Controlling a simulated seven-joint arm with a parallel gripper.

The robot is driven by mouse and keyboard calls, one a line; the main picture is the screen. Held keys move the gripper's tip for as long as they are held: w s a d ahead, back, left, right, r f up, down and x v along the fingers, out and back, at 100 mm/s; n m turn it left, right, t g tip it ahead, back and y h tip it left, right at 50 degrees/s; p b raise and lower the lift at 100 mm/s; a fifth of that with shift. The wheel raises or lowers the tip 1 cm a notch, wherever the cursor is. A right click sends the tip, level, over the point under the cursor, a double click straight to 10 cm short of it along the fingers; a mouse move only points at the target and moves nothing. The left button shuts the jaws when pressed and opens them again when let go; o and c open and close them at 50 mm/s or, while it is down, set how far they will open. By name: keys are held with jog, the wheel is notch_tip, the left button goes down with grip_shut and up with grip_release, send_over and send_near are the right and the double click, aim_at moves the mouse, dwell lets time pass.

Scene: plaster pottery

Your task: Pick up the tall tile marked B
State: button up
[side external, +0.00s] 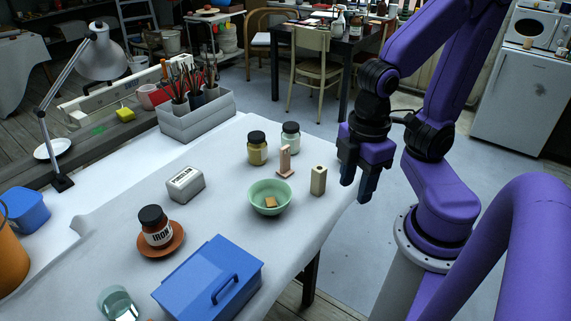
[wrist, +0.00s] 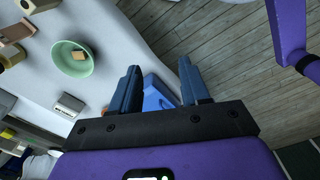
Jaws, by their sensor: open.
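Two upright tile-like pieces stand near the table's right side: a beige block (side external: 318,180) and a pink tile (side external: 285,160) with a wider foot. No letter B is legible on either, so I cannot tell which is marked B. In the wrist view the beige block (wrist: 40,5) is cut by the top edge and the pink tile (wrist: 14,32) is at upper left. My gripper (side external: 359,186) is open and empty, to the right of the beige block, near the table's right edge. Its fingers (wrist: 160,70) are apart in the wrist view.
A green bowl (side external: 270,197) holding a small tan piece stands just left of the beige block. Two black-lidded jars (side external: 257,148) (side external: 290,138) stand behind the pink tile. A white block (side external: 185,184), an IRON jar (side external: 155,227) on a saucer and a blue box (side external: 210,280) stand further left and nearer.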

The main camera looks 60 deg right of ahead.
jog(key=w+f+n+h, duration=0.15)
jog(key=w+h, duration=0.25)
jog(key=w, duration=0.7)
jog(key=w+f+h, duration=0.3)
jog(key=w, duration=0.7)
jog(key=n+g+h, duration=0.2)
jog(key=n+h, duration=0.1)
jog(key=h, duration=0.4)
send_near(281, 155)
jog(key=shift+m, duration=0.25)
jog(key=x, duration=0.7)
jog(key=shift+d+r, duration=0.3)
jog(key=shift+f+x, duration=0.25)
jog(key=shift+x, duration=1.05)
jog(key=shift+f+x, duration=0.25)
jog(key=shift+x, duration=1)
jog(key=shift+w+a, duration=0.1)
jog(key=shift+a, duration=0.1)
grip_shut()
